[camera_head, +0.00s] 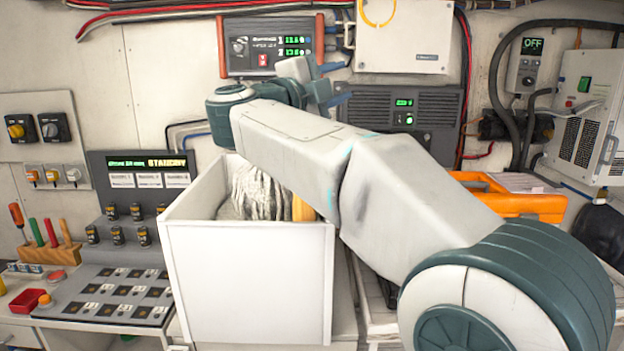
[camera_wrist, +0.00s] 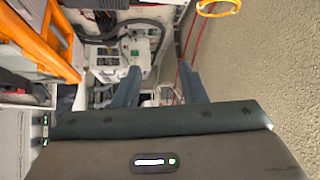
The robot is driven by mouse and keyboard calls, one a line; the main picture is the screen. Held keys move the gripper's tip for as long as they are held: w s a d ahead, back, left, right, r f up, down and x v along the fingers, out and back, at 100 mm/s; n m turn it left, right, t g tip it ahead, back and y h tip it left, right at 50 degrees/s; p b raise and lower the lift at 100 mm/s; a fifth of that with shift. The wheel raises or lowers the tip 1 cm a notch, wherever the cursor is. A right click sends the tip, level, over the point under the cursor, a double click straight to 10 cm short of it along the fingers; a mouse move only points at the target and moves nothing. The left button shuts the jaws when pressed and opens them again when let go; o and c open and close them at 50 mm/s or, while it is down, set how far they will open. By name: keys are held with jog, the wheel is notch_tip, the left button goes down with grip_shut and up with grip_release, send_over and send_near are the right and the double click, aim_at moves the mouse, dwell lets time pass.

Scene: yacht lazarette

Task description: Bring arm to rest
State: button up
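My gripper (camera_head: 336,84) is at the end of my raised arm, in front of the back wall in the head view. Its blue fingers point right, near the dark power unit and below the white wall box. In the wrist view my gripper (camera_wrist: 160,88) shows two blue fingers set apart with a clear gap. Nothing is held between them. My arm reaches from the lower right across the picture, above the white bin, and hides part of the back wall.
A white open bin (camera_head: 250,285) holding grey cloth stands below my arm. An orange case (camera_head: 530,204) is at right. The dark power unit (camera_head: 432,112) and red-handled panel (camera_head: 268,48) are close behind my gripper. A control console (camera_head: 105,285) is at left.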

jog(key=s+a+f+n+t+y, duration=0.1)
jog(key=a+f+n+t+y, duration=0.1)
jog(key=f+n+y, duration=0.5)
jog(key=a+f+n+t+y, duration=0.2)
jog(key=f+n+y, duration=0.1)
jog(key=n+y, duration=0.9)
jog(key=s+d+f+n+g+h, duration=0.1)
jog(key=s+d+f+n+g, duration=0.15)
jog(key=f, duration=0.45)
jog(key=s+d+f+n+g+h, duration=0.1)
jog(key=s+f+n+g, duration=0.25)
jog(key=f, duration=0.25)
jog(key=s+d+f+g+h, duration=0.1)
jog(key=s+d+f+g, duration=0.3)
jog(key=s+f, duration=0.5)
jog(key=s+d+f+g+h, duration=0.2)
jog(key=s+d+f+g, duration=0.3)
jog(key=s+f, duration=0.5)
jog(key=shift+s+d+f, duration=0.2)
jog(key=shift+s+d, duration=0.65)
jog(key=shift+d, duration=0.35)
